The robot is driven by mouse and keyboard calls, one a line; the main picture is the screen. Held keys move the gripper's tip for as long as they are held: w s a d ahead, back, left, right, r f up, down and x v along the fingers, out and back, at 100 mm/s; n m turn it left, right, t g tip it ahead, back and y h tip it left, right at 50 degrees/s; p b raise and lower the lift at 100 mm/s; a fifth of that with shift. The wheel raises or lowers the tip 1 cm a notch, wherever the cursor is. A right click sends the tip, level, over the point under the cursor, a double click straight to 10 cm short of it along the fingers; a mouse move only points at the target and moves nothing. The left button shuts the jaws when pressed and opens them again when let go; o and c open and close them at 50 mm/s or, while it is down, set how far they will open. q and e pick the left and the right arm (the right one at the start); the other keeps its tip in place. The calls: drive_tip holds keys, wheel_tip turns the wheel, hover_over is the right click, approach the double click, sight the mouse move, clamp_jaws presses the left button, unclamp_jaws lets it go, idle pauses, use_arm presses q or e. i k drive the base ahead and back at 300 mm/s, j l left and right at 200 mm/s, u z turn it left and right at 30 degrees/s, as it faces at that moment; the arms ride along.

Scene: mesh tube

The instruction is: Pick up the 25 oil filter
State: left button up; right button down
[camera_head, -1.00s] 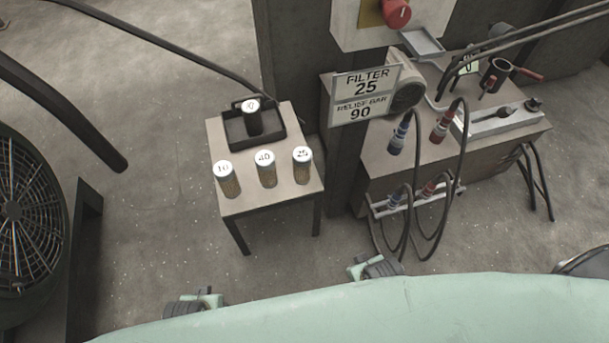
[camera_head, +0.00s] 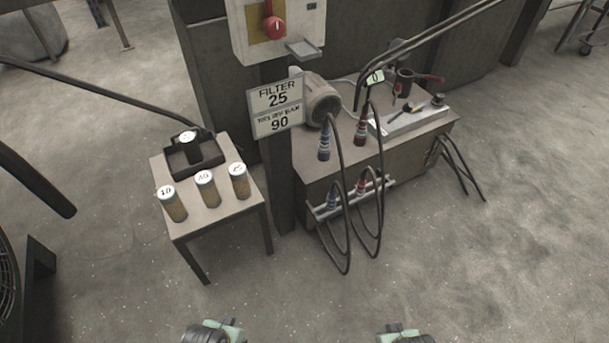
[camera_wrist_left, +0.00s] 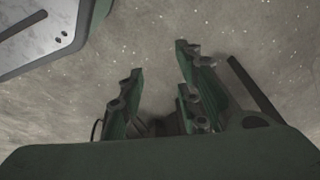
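The 25 oil filter (camera_head: 240,184) is a gold mesh tube with a white cap. It stands upright at the right end of a row on a small table (camera_head: 222,217); its cap number is hard to read now but read 25 earlier. The filters marked 10 (camera_head: 173,206) and 40 (camera_head: 208,191) stand to its left. My left gripper (camera_head: 214,332) is low at the bottom edge, well in front of the table. In the left wrist view its fingers (camera_wrist_left: 158,85) are apart with only floor between them. My right gripper (camera_head: 404,333) is at the bottom edge; its fingers cannot be made out.
A black tray (camera_head: 178,170) holding a dark capped cylinder (camera_head: 189,149) is at the table's back. A sign (camera_head: 277,106) reads FILTER 25, RELIEF BAR 90. Right of it stands a bench (camera_head: 410,150) with hanging hoses (camera_head: 379,215). Floor in front is clear.

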sight(237, 170)
drive_tip(key=j+z, duration=0.3)
drive_tip(key=j, duration=0.2)
drive_tip(key=j+z, duration=0.35)
drive_tip(key=j, duration=0.2)
drive_tip(key=k+j+z, duration=0.1)
drive_tip(key=j+z, duration=0.2)
drive_tip(key=j, duration=0.15)
drive_tip(key=k+j+z, duration=0.15)
drive_tip(key=j+z, duration=0.15)
drive_tip(key=j, duration=0.2)
